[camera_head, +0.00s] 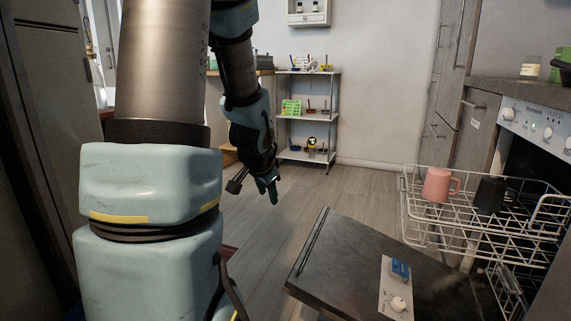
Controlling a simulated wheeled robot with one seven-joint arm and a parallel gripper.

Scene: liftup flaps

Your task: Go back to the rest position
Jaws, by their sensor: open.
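My gripper (254,186) hangs in the middle of the picture, over the wooden floor. Its fingers point down and are apart, with nothing seen between them. My arm comes down from the top of the picture, and a large part of it fills the left side and hides what lies behind. My gripper is to the left of the dishwasher door (350,256) and apart from it.
The dishwasher door lies folded down at lower right. Above it, the wire rack (409,201) is pulled out, holding a pink mug (437,185) and a dark mug (490,195). A metal shelf (308,112) stands at the back wall. The floor (350,195) between is clear.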

